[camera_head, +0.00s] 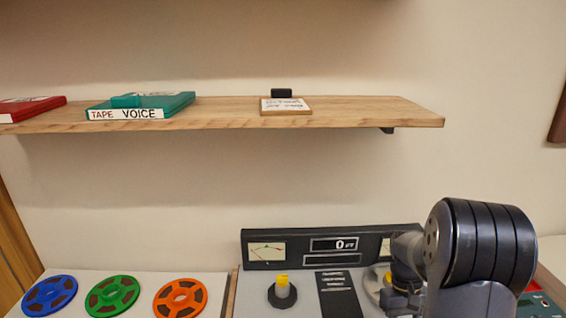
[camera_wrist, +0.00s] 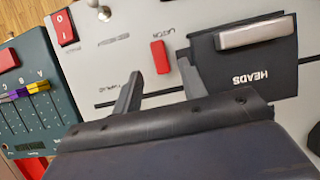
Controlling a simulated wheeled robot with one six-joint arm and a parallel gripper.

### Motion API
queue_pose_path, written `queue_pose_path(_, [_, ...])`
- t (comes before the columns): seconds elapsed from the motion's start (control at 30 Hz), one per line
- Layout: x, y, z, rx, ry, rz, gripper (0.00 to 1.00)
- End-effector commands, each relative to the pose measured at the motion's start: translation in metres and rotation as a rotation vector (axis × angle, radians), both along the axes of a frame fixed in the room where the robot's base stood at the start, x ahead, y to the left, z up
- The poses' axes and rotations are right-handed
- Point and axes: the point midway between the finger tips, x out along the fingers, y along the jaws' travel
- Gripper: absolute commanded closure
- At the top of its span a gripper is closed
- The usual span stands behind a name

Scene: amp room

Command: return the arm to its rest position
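My arm (camera_head: 480,245) shows at the lower right of the head view, bent over the right part of a tape machine (camera_head: 333,244). My gripper (camera_wrist: 160,88) shows in the wrist view with its two dark fingers apart and nothing between them. Beyond the fingertips is a pale panel with a red switch (camera_wrist: 160,57) and a black block marked HEADS (camera_wrist: 262,75). I cannot tell whether the fingers touch the panel. In the head view the fingers are hidden behind my arm or out of the picture.
A wooden shelf (camera_head: 350,112) holds a teal tape box (camera_head: 140,106), a red box (camera_head: 30,107) and a small card (camera_head: 286,106). Blue, green and orange reels (camera_head: 180,298) lie at lower left. A dark green box with sliders (camera_wrist: 35,105) stands beside the panel.

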Motion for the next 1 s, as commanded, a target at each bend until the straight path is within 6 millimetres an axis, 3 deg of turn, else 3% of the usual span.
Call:
queue_pose_path(0.23, [-0.021, -0.001, -0.047, 0.002, 0.005, -0.002, 0.6])
queue_pose_path(0.6, [-0.018, 0.001, -0.045, 0.001, 0.0, -0.375, 0.6])
queue_pose_path(1.0, [-0.018, 0.002, -0.044, 0.0, 0.0, -0.442, 0.6])
